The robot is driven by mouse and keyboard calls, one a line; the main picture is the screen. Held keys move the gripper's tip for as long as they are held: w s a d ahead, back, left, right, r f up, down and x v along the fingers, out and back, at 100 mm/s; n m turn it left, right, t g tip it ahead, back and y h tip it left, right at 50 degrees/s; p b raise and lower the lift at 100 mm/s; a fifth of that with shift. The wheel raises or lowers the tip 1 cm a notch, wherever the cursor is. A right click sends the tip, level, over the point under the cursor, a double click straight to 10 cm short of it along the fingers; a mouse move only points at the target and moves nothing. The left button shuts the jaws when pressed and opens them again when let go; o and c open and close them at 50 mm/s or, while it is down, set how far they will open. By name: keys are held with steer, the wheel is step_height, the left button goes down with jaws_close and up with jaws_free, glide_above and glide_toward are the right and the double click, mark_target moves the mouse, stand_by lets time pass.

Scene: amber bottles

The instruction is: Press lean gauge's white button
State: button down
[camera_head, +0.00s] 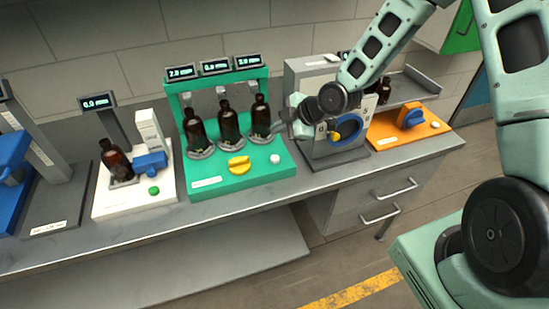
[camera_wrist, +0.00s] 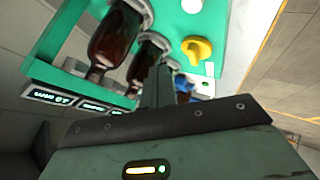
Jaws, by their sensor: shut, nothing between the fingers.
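A green station (camera_head: 235,184) holds three amber bottles (camera_head: 228,122) in a row under three small displays (camera_head: 215,67). A yellow knob (camera_head: 238,165) and a white button (camera_head: 275,158) sit on its front deck. In the wrist view the white button (camera_wrist: 192,5) is at the top edge, beside the yellow knob (camera_wrist: 197,48). Its label is too small to read. My gripper (camera_head: 280,126) is shut and empty. It is beside the right-hand bottle, above and behind the white button and apart from it. In the wrist view its fingers (camera_wrist: 157,86) overlap the bottles.
A white station (camera_head: 135,195) with a bottle, blue part and green button stands left. A grey machine (camera_head: 303,78) with a blue ring stands close right of my gripper. Farther right is an orange station (camera_head: 405,132) with another white button (camera_head: 435,125). The bench front edge is clear.

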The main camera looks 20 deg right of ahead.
mark_target(278, 159)
step_height(278, 159, down, 8)
steer(key=b, duration=0.5)
steer(key=shift+f+b, duration=0.15)
steer(key=shift+b, duration=0.2)
stand_by(1.5)
steer(key=shift+f+b, duration=0.3)
steer(key=shift+b, duration=0.1)
steer(key=shift+f+b, duration=0.4)
steer(key=shift+f, duration=0.05)
stand_by(0.6)
steer(key=shift+r, duration=0.1)
stand_by(0.3)
steer(key=shift+r+p, duration=0.5)
steer(key=shift+r, duration=0.25)
steer(key=shift+r+p, duration=1.8)
steer(key=shift+r, duration=0.8)
